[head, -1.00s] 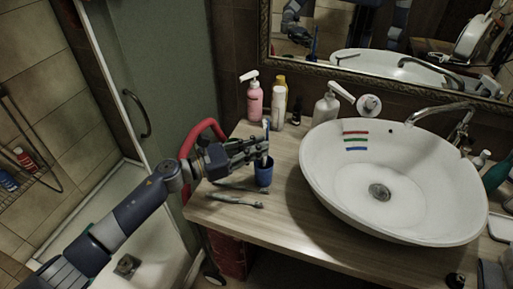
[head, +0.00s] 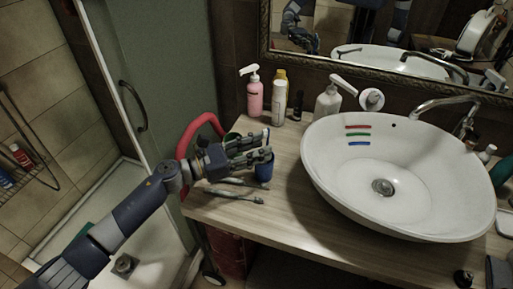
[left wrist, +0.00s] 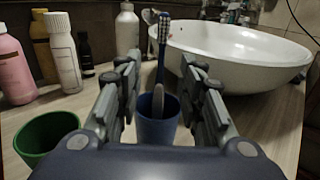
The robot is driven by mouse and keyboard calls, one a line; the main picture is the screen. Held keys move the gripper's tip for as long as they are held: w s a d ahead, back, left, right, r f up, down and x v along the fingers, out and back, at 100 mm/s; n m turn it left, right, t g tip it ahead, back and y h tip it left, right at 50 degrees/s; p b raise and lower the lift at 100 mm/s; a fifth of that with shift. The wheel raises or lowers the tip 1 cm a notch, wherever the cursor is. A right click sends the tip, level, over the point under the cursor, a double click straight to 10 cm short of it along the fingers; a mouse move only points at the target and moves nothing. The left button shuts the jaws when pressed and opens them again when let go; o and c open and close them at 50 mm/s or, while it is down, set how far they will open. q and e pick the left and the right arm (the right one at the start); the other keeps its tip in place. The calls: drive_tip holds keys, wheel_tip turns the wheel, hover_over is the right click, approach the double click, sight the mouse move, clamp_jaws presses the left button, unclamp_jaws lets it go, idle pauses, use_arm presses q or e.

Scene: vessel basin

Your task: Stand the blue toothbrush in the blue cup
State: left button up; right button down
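The blue cup (head: 264,172) stands upright near the left end of the counter; it also shows in the left wrist view (left wrist: 157,128). The blue toothbrush (left wrist: 162,50) stands in it, nearly upright, bristles up above the rim. Its head shows in the head view (head: 267,132). My left gripper (head: 268,147) is open at the cup. In the left wrist view its fingers (left wrist: 160,85) are spread on both sides of the brush, with gaps to it. The brush's lower end is hidden inside the cup. My right gripper is not in view.
A green cup (left wrist: 42,135) stands left of the blue cup. Two brush-like items (head: 235,194) lie on the counter in front. Pink (head: 255,95) and white bottles (head: 279,102) stand behind. The white basin (head: 330,195) fills the counter's right side.

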use_arm(q)
drive_tip(key=v, duration=1.2)
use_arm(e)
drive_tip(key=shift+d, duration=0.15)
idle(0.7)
